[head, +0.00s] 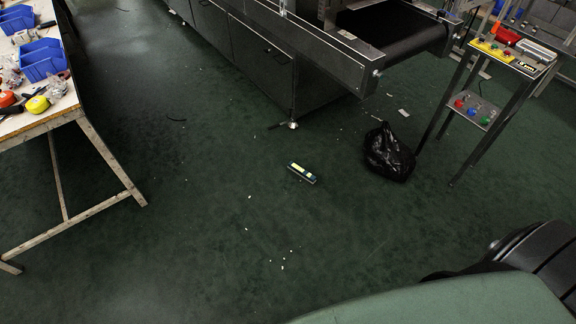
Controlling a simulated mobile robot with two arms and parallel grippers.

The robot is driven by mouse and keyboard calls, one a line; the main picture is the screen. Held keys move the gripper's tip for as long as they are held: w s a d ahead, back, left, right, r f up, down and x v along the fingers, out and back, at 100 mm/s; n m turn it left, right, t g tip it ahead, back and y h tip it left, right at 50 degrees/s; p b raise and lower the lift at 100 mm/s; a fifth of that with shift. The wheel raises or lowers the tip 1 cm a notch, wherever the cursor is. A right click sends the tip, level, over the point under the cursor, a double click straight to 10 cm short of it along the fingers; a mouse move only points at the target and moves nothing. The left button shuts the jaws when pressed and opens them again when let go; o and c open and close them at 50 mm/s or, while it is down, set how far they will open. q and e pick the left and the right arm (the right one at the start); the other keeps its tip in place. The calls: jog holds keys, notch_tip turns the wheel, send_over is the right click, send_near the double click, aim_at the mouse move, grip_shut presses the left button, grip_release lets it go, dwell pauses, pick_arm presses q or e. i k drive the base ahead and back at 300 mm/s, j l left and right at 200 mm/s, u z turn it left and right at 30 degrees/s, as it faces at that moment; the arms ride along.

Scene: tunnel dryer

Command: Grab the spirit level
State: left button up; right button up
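The spirit level (302,172) lies on the dark green floor near the middle of the head view. It is a short, dark blue bar with pale yellow-green patches, lying slanted. Nothing touches it. Neither of my grippers shows in this view, so I cannot see whether they are open or shut.
A black plastic bag (389,153) sits on the floor right of the level. The dryer machine (262,52) stands behind. A workbench (70,112) with blue bins is at left, a control stand (505,92) at right.

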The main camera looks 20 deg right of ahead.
aim_at(308, 176)
jog(key=i+l+u, duration=0.15)
jog(key=l, duration=0.8)
jog(key=i+l+u, duration=0.2)
jog(key=l, duration=0.7)
jog(key=l+u, duration=0.15)
jog(key=l, duration=0.8)
jog(key=i, duration=0.05)
